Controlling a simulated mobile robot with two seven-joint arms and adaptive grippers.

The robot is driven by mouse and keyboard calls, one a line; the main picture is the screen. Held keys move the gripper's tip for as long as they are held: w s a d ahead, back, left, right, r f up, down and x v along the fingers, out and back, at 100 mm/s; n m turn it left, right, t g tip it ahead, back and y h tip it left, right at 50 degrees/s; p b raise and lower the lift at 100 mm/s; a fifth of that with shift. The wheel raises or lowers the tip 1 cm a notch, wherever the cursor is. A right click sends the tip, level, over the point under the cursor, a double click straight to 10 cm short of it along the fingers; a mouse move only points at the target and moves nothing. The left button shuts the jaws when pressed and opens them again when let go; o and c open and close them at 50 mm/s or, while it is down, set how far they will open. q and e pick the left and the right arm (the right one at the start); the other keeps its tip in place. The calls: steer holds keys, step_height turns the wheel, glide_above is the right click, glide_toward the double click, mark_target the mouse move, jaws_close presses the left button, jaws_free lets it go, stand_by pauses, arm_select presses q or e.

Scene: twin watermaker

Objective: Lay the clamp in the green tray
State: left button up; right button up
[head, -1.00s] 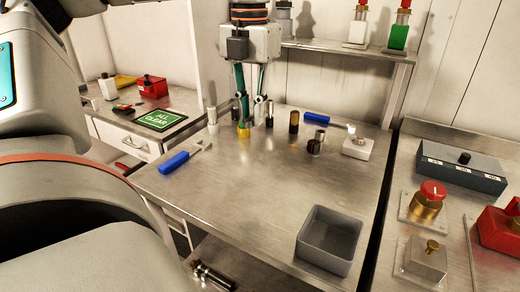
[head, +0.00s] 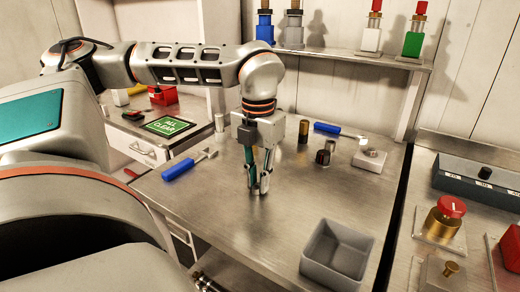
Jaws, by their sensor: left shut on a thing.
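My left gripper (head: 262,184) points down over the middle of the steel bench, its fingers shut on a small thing. The fingers mostly hide that thing, and I cannot make out whether it is the clamp. I cannot pick out the clamp elsewhere in view. No tray that looks green shows. An open, empty grey bin (head: 338,258) stands at the front right of the bench, to the right of and nearer than the gripper. A flat green "ALL CLEAR" sign (head: 173,126) lies on the side counter at left. My right gripper is not in view.
Blue-handled tools lie at the bench's left (head: 183,168) and back (head: 328,128). Small cylinders (head: 303,131) and a white block (head: 370,159) stand behind the gripper. A shelf (head: 350,60) holds bottles. A control panel (head: 452,212) is at right. The bench's front middle is clear.

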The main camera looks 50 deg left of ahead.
arm_select(q)
steer(key=shift+f, duration=0.1)
steer(key=o, duration=0.8)
steer(key=shift+o, duration=0.2)
